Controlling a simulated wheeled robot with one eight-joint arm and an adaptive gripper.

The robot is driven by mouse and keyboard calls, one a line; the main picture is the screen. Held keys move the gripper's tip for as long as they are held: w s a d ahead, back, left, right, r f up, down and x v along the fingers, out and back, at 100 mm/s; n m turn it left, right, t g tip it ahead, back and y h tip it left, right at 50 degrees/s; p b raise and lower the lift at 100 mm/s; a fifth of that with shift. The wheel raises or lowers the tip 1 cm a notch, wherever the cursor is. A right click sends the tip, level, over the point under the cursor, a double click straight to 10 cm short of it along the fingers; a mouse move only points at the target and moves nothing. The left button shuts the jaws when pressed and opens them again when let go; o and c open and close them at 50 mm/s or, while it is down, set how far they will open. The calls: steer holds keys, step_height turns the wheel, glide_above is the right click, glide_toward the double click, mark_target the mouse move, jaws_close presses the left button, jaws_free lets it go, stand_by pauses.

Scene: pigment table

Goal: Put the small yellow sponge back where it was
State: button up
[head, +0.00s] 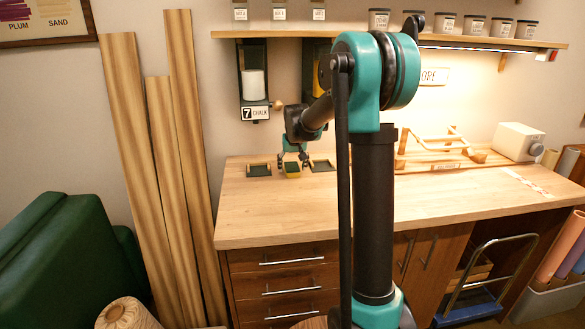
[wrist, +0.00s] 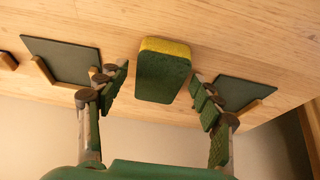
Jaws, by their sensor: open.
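The small yellow sponge (head: 293,174) with a dark green top lies on the workbench between two dark square pads. In the wrist view the sponge (wrist: 163,72) sits between my fingers, with a gap on each side. My gripper (head: 291,162) is open above the sponge; in the wrist view its fingers (wrist: 160,84) are spread and hold nothing. The left pad (head: 259,171) and the right pad (head: 322,166) have light wooden edging. Both also show in the wrist view, one at the left (wrist: 62,57) and one at the right (wrist: 245,90), and both look empty.
The workbench (head: 290,212) is clear in front of the sponge. A chalk holder (head: 253,84) hangs on the wall behind. A wooden rack (head: 432,158) and a white box (head: 518,142) stand at the right. A shelf with jars (head: 475,25) runs above.

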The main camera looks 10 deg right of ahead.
steer(key=v, duration=1.2)
steer(key=shift+f, duration=0.1)
